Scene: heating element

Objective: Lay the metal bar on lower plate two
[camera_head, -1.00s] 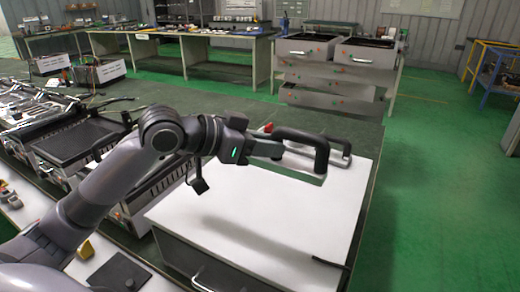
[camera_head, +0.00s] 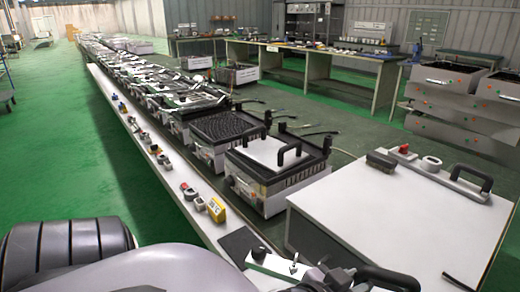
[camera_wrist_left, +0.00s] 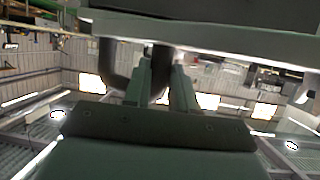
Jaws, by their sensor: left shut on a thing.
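My left gripper (camera_head: 342,277) is low at the bottom edge of the head view, partly cut off, beside a black handle (camera_head: 390,277). In the left wrist view my left gripper (camera_wrist_left: 163,72) is shut on the dark U-shaped handle (camera_wrist_left: 112,72) of the metal bar (camera_wrist_left: 210,36), a long flat grey piece across the top. I cannot tell which is lower plate two. My right gripper is not in view.
A narrow white ledge (camera_head: 165,177) with small parts runs along the units. Green floor at left is clear.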

